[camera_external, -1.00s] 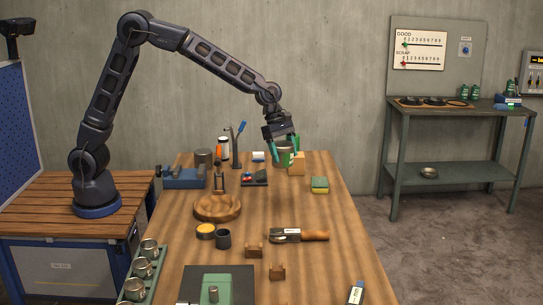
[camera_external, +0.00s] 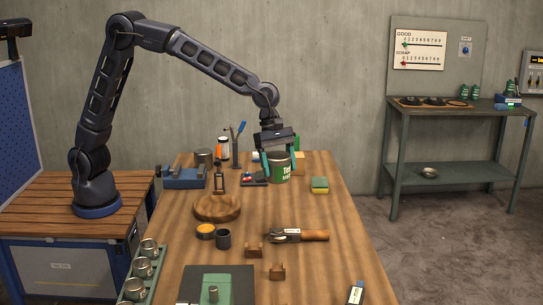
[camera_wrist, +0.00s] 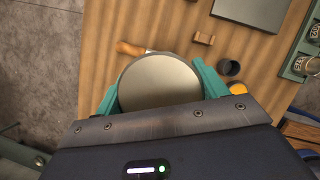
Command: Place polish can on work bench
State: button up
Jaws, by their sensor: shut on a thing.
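The polish can (camera_external: 279,169) is a green can with a white label and a grey metal lid. My gripper (camera_external: 280,163) is shut on it, with one teal finger on each side. In the external view the can is upright over the far part of the wooden work bench (camera_external: 300,212); I cannot tell whether its base touches the top. In the wrist view the round lid of the can (camera_wrist: 160,82) fills the space between the teal fingers (camera_wrist: 160,90).
A wooden bowl (camera_external: 217,207) and a wooden-handled tool (camera_external: 300,235) are nearer. Bare bench lies between can and tool.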

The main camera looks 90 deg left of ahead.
jog(key=s+d+m+g, duration=0.1)
jog(key=s+d+m, duration=0.1)
jog(key=s+d, duration=0.6)
jog(key=s+d+r+m, duration=0.1)
jog(key=s+d, duration=0.3)
jog(key=d, duration=0.9)
jog(key=s+d+m+g, duration=0.1)
jog(key=s+d+m, duration=0.1)
jog(key=s+d, duration=0.6)
jog(key=shift+h, duration=0.3)
jog(key=f, duration=0.6)
jog(key=w+d+f, duration=0.1)
jog(key=f, duration=0.6)
jog(key=w+d+f, duration=0.1)
jog(key=f, duration=0.5)
jog(key=shift+d+f, duration=0.1)
jog(key=shift+f, duration=0.2)
jog(key=o, duration=1.2)
jog(key=shift+f, duration=0.1)
jog(key=shift+c, duration=0.2)
